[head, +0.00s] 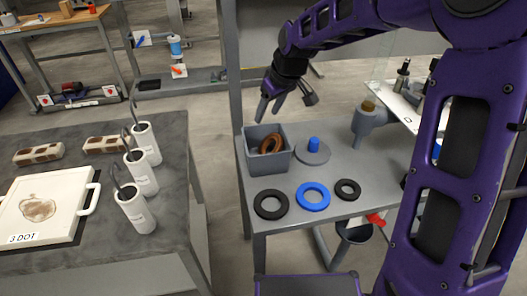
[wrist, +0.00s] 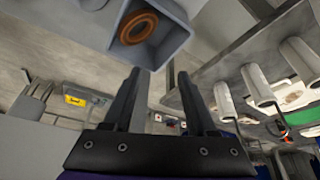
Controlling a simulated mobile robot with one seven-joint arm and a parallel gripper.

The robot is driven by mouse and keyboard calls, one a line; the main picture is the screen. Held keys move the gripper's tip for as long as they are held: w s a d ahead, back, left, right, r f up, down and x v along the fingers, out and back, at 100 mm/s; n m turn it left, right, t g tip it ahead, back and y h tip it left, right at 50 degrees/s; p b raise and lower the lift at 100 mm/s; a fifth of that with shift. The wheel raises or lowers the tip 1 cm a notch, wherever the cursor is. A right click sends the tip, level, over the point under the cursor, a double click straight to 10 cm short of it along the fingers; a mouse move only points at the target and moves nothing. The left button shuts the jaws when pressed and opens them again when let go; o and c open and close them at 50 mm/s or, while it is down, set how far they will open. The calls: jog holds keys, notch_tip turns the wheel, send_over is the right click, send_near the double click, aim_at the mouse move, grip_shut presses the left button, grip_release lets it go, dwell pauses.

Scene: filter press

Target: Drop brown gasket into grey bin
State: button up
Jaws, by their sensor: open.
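The brown gasket (head: 271,143) lies inside the grey bin (head: 267,184), leaning against the bin's inner wall in the head view. In the wrist view the brown gasket (wrist: 138,27) also shows inside the grey bin (wrist: 172,50).
Two black rings (head: 259,210) (head: 348,181) and a blue ring (head: 325,197) lie along the table's front. A grey disc with a blue peg (head: 313,146) stands right of the bin. White cylinders (head: 139,174) with hooks stand on the left table.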

jog(key=v, duration=0.6)
jog(key=shift+r+p, duration=0.3)
jog(key=shift+d, duration=0.1)
